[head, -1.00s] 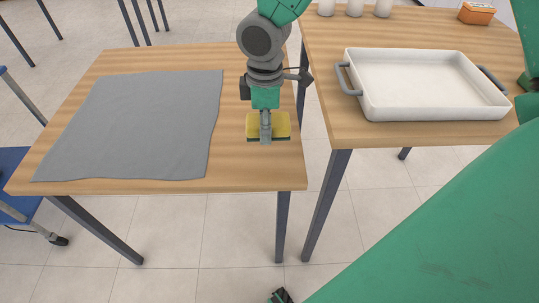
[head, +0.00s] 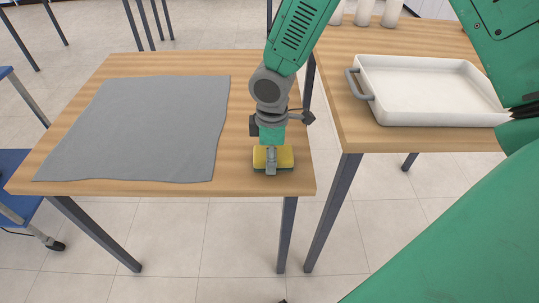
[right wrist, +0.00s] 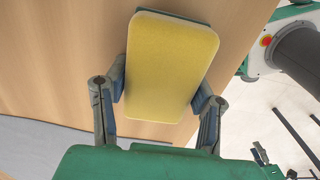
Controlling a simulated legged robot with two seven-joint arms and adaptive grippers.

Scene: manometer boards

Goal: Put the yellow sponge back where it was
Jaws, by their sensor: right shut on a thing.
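The yellow sponge (head: 287,153), with a dark green underside, is at the front right of the left wooden table, near its front edge. My right gripper (head: 272,160) reaches down from above and is shut on it. In the right wrist view, the sponge (right wrist: 170,60) shows its yellow face between the two fingers of my right gripper (right wrist: 162,95). I cannot tell whether the sponge touches the tabletop. My left gripper is not in view.
A grey cloth (head: 135,130) covers much of the left table (head: 245,90), left of the sponge. The right table (head: 345,110) stands beyond a gap and bears a white tray (head: 425,85) with grey handles. White cylindrical items (head: 363,12) stand behind the tray.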

